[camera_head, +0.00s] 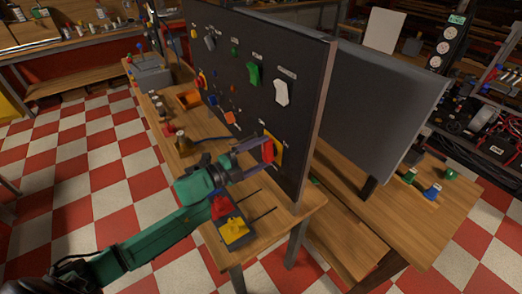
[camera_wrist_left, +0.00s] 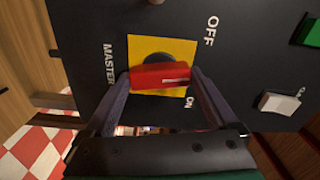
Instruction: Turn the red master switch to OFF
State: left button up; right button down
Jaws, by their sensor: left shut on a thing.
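The red master switch (camera_wrist_left: 160,75) is a red bar handle with a white line, on a yellow plate (camera_wrist_left: 133,48) fixed to a black panel. It also shows in the head view (camera_head: 267,152), low on the panel's near edge. My left gripper (camera_head: 262,150) is shut on the red handle, one finger at each end of it in the left wrist view (camera_wrist_left: 162,78). The white line points right there, between the OFF label at upper right and the ON label at lower right. My right gripper is not in view.
The black panel (camera_head: 225,85) stands on a wooden table and carries other switches, among them a green one (camera_head: 253,74) and a white one (camera_head: 281,92). A grey panel (camera_head: 375,95) stands behind.

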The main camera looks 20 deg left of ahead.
pick_arm(q)
jog(key=n+p, duration=0.1)
jog(key=n, duration=0.3)
jog(key=shift+r+p, duration=0.1)
jog(key=shift+p, duration=0.3)
jog(key=shift+n+p, duration=0.45)
jog(key=shift+n, duration=0.95)
jog(key=o, duration=1)
jog(key=shift+s+a+f, duration=0.15)
jog(key=shift+a+f, duration=0.05)
jog(key=b+v, duration=0.2)
jog(key=v, duration=1.2)
